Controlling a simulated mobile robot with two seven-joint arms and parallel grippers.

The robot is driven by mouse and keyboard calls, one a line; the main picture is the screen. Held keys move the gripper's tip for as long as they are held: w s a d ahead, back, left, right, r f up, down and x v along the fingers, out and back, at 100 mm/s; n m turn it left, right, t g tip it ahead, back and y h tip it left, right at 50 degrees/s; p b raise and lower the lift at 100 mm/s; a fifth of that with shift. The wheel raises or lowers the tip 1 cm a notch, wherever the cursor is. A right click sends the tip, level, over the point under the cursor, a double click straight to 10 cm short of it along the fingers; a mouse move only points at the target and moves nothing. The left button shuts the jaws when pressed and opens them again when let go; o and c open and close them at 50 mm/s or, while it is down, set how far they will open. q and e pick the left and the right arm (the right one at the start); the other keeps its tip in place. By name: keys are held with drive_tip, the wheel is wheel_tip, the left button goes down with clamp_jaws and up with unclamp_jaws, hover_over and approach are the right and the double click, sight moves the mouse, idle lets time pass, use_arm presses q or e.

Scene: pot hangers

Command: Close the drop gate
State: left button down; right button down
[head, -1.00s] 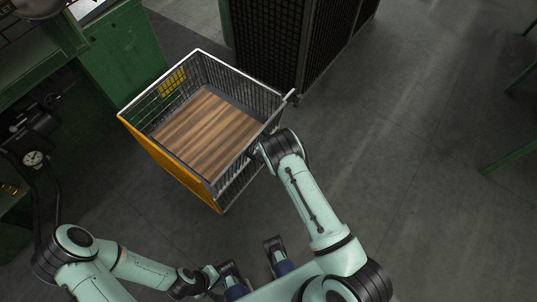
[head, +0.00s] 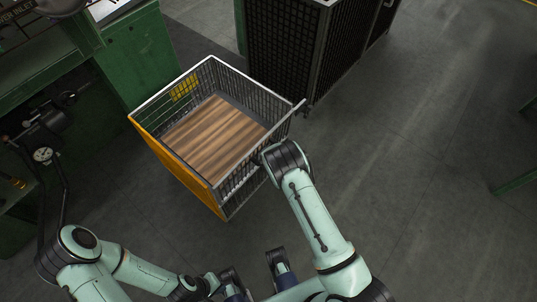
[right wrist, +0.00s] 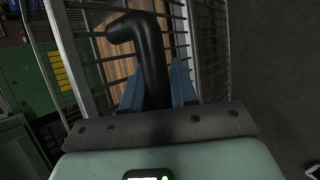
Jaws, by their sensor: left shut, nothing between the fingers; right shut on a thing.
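A wire-sided cart (head: 165,85) with a wooden floor and an orange side panel (head: 175,170) stands left of centre in the head view. Its near-right wire side (head: 242,176) faces my right arm; I cannot tell for sure which panel is the drop gate. My right gripper reaches this side, its fingertips hidden by my wrist in the head view. In the right wrist view, my right gripper (right wrist: 157,85) has its blue fingers shut on a black bent handle (right wrist: 150,45) in front of the wire mesh. My left gripper (head: 213,284) is shut and empty at the bottom, away from the cart.
A dark mesh cage (head: 290,50) stands close behind the cart. A green workbench (head: 135,55) is at its left, with a dial gauge (head: 42,155) nearby. A green leg (head: 515,183) shows at the right edge. The floor (head: 420,130) right of the cart is clear.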

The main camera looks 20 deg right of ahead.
drive_tip(key=c, duration=1)
unclamp_jaws()
drive_tip(key=shift+w+a+r+t, duration=0.3)
drive_tip(key=shift+w+a+r, duration=0.1)
drive_tip(key=shift+w+a, duration=0.25)
drive_tip(key=shift+o, duration=0.2)
drive_tip(key=shift+s+r, duration=0.1)
drive_tip(key=d+p+v, duration=0.1)
drive_tip(key=p+v, duration=0.1)
drive_tip(key=v, duration=1.1)
drive_tip(key=shift+s+d, duration=0.15)
drive_tip(key=shift+s, duration=0.35)
